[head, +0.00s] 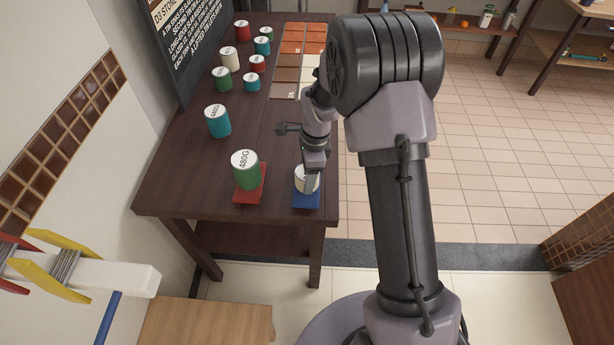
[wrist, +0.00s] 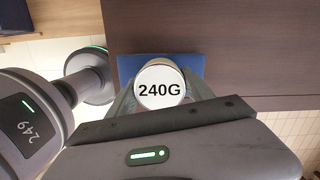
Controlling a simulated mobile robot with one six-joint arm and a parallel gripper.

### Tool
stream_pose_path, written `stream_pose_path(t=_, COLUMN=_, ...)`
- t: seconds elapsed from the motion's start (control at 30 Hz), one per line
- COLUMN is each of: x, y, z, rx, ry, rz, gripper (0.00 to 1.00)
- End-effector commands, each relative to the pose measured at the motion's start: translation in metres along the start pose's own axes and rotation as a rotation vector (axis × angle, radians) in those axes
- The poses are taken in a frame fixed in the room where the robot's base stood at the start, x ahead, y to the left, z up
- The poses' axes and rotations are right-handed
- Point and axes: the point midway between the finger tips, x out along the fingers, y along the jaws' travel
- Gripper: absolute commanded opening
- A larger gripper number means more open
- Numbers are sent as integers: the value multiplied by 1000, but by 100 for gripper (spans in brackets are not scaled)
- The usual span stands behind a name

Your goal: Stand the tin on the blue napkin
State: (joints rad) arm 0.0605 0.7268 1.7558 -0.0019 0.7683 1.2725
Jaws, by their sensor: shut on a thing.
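A cream tin (head: 301,184) with a white top is at the blue napkin (head: 306,202), near the front right corner of the table. In the wrist view the tin's top (wrist: 160,82) reads 240G, with the blue napkin (wrist: 128,66) showing behind it. My gripper (head: 312,180) is shut on this tin, a finger on each side of it in the wrist view. The tin looks upright over the napkin. I cannot tell whether its base touches the cloth, as the fingers hide part of it.
A green tin (head: 247,176) marked 480G stands on a red napkin (head: 242,197) to the left. A teal tin (head: 218,124) stands farther back, with several smaller tins behind it. A dark sign board (head: 190,45) and coloured tiles (head: 288,75) are at the back. The table's right edge is close.

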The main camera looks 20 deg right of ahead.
Motion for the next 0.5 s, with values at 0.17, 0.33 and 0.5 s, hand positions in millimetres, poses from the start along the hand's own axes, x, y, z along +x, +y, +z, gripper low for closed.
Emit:
stream_pose_path(t=0.17, x=3, y=0, z=0, rx=0, ry=0, rz=0, gripper=7)
stream_pose_path(t=0.33, x=2, y=0, z=0, rx=0, ry=0, rz=0, gripper=81)
stream_pose_path(t=0.5, x=2, y=0, z=0, rx=0, ry=0, rz=0, gripper=81)
